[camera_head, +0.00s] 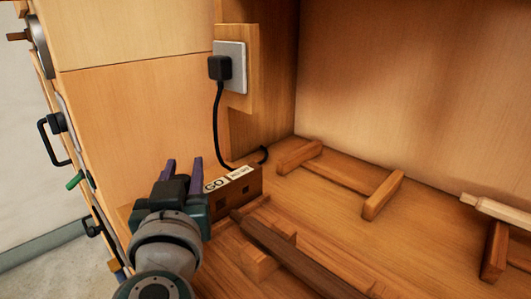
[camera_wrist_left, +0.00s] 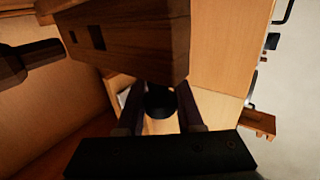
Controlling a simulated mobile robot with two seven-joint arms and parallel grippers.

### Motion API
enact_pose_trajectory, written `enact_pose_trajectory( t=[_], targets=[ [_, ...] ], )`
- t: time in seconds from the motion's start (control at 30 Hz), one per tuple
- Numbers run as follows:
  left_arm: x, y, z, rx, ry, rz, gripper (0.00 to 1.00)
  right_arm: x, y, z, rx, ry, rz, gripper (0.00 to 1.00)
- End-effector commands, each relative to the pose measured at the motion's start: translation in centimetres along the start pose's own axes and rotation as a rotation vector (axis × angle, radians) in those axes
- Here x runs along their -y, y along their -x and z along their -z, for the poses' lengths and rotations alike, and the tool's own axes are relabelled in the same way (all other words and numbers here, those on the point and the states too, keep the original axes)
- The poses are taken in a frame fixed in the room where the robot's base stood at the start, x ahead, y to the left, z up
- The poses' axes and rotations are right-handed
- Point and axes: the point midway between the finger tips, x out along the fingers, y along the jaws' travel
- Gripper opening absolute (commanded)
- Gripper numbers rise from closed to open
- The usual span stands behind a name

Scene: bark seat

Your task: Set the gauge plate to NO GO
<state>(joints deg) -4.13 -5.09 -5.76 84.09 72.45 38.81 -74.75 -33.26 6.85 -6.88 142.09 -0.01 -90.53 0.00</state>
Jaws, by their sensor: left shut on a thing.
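The gauge plate (camera_head: 232,190) is a wooden block with a GO label, a NO GO label and two small square holes in its front face. It also shows large at the top of the left wrist view (camera_wrist_left: 135,35). My left gripper (camera_head: 182,166) is at the block's left end, beside the GO label. In the left wrist view its two fingers close around a dark round knob-like piece (camera_wrist_left: 160,101). How that piece joins the block is hidden. My right gripper is in neither view.
A black plug (camera_head: 218,67) with a hanging cable sits in a wall socket behind the block. A dark wooden bar (camera_head: 290,255) slants from near the block to the lower right. Wooden rails (camera_head: 383,195) lie on the board, with bare board between them.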

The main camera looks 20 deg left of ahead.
Motion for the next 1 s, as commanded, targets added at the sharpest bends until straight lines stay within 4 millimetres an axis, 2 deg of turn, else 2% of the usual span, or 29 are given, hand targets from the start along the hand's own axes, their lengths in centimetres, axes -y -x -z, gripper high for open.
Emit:
enact_pose_trajectory(
  t=[0.77,1.0],
  targets=[
    [0.1,0.1,0.1,0.001,-0.001,0.0,0.0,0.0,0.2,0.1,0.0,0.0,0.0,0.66],
    [3.3,2.4,0.5,0.005,-0.006,0.001,0.0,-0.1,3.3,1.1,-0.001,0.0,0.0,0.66]
  ],
)
